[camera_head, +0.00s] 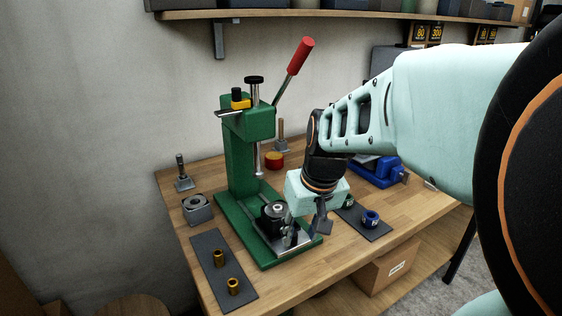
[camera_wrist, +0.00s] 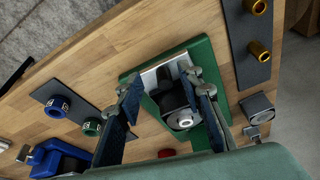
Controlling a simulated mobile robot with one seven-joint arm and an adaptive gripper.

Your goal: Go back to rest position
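My gripper (camera_head: 307,230) hangs low over the front of the green press base (camera_head: 237,233). In the wrist view my gripper (camera_wrist: 165,100) is open, its two dark finger pads well apart. A black round fixture with a light metal ring (camera_head: 274,211) sits on the press's metal plate. In the wrist view the black fixture (camera_wrist: 181,113) shows between the fingers, beyond them; I see no grip on it. The green press (camera_head: 243,150) stands upright with its red-handled lever (camera_head: 301,56) raised.
A dark mat with two brass bushings (camera_head: 220,258) lies at the front left. Another mat holds a blue ring (camera_head: 370,219) and a green ring (camera_wrist: 91,127). A blue vise (camera_head: 376,172) stands behind my gripper. A shelf (camera_head: 330,14) runs above.

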